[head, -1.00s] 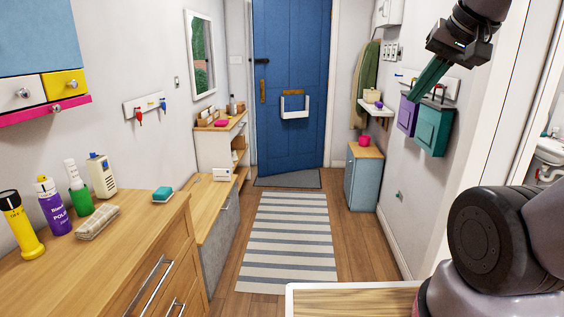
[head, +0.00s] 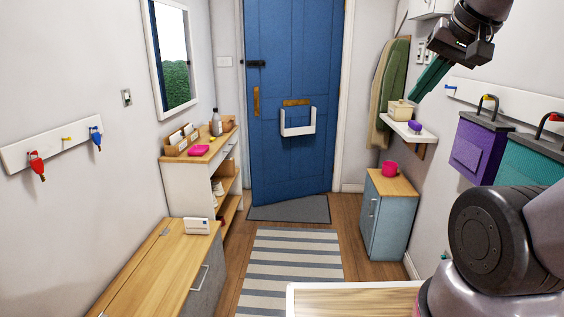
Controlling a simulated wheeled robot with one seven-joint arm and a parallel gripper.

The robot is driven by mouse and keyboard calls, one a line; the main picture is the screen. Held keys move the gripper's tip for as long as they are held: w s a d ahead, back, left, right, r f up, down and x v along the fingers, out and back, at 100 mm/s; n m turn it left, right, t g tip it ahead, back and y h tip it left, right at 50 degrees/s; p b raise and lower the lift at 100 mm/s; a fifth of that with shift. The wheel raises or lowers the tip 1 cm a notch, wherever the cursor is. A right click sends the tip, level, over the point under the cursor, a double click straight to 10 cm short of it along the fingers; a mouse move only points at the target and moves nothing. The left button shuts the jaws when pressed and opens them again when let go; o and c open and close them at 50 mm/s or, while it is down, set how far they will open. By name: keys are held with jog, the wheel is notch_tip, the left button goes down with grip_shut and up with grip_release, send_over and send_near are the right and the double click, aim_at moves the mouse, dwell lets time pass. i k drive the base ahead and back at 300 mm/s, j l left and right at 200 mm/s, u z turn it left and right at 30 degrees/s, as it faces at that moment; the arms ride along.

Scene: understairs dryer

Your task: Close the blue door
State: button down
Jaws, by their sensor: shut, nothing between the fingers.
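The blue door (head: 292,150) stands at the far end of the hallway in the head view. Its bottom edge slants, with the left side nearer me, so it looks slightly ajar. It has a brass handle (head: 256,101) on its left side, a brass letter plate (head: 297,102) and a white letter basket (head: 298,122). A dark latch (head: 256,63) sits at its upper left edge. My gripper (head: 419,94) is at the upper right, with teal fingers shut and empty. It is well short of the door and not touching it.
A striped rug (head: 290,270) and a grey doormat (head: 290,209) lie on the floor towards the door. A wooden-topped bench (head: 150,265) and shelf unit (head: 190,190) line the left. A blue cabinet (head: 385,220), wall shelf (head: 412,131) and purple box (head: 478,150) line the right.

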aim_at(293, 98)
jog(key=i+l, duration=0.1)
jog(key=i, duration=4.6)
jog(key=j, duration=0.1)
